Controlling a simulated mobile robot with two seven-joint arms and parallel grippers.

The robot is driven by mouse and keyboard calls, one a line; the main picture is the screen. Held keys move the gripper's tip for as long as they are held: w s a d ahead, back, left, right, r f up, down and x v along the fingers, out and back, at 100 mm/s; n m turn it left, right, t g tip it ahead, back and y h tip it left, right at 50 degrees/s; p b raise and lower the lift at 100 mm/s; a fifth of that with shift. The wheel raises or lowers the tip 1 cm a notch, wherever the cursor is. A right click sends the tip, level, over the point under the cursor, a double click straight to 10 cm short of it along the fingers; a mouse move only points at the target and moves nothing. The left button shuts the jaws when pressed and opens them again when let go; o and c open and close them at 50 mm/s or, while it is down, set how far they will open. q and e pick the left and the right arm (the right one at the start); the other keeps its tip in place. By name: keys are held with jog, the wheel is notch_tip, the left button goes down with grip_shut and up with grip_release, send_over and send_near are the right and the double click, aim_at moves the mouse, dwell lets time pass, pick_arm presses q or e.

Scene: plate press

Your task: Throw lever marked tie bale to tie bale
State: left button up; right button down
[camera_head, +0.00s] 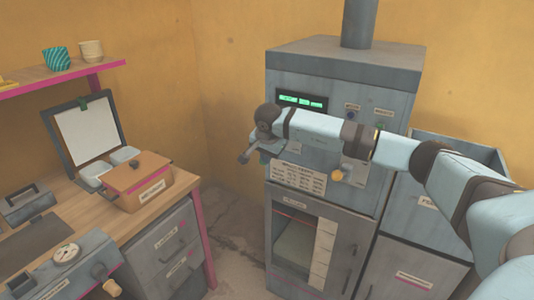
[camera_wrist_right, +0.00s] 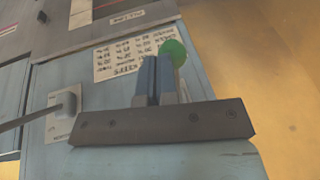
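The grey-blue machine (camera_head: 385,88) stands at the centre. A yellow knob (camera_head: 337,175) projects from a small plate on its front; its marking is not legible. The right wrist view shows a dark rod from a grey pivot (camera_wrist_right: 66,103) on a labelled plate, seemingly the same control. My right gripper (camera_head: 266,150) is in front of the panel's left part, left of the yellow knob. Its blue fingers (camera_wrist_right: 154,80) are together. A green ball-shaped knob (camera_wrist_right: 174,52) shows just beyond their tips; contact cannot be told. My left gripper is not in view.
A printed sign (camera_head: 298,177) is on the panel below my gripper, and a lit green display (camera_head: 302,101) is above. A grey cabinet (camera_head: 418,255) stands right of the machine. A wooden bench (camera_head: 90,220) with an orange box (camera_head: 138,182) is at left.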

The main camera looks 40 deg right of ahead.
notch_tip(320, 180, down, 2)
jog(key=shift+s+a+f+b, duration=0.1)
jog(key=shift+s+a+b, duration=0.05)
jog(key=shift+b, duration=0.15)
dwell(0.4)
jog(key=shift+r+p, duration=0.45)
jog(key=shift+r, duration=0.4)
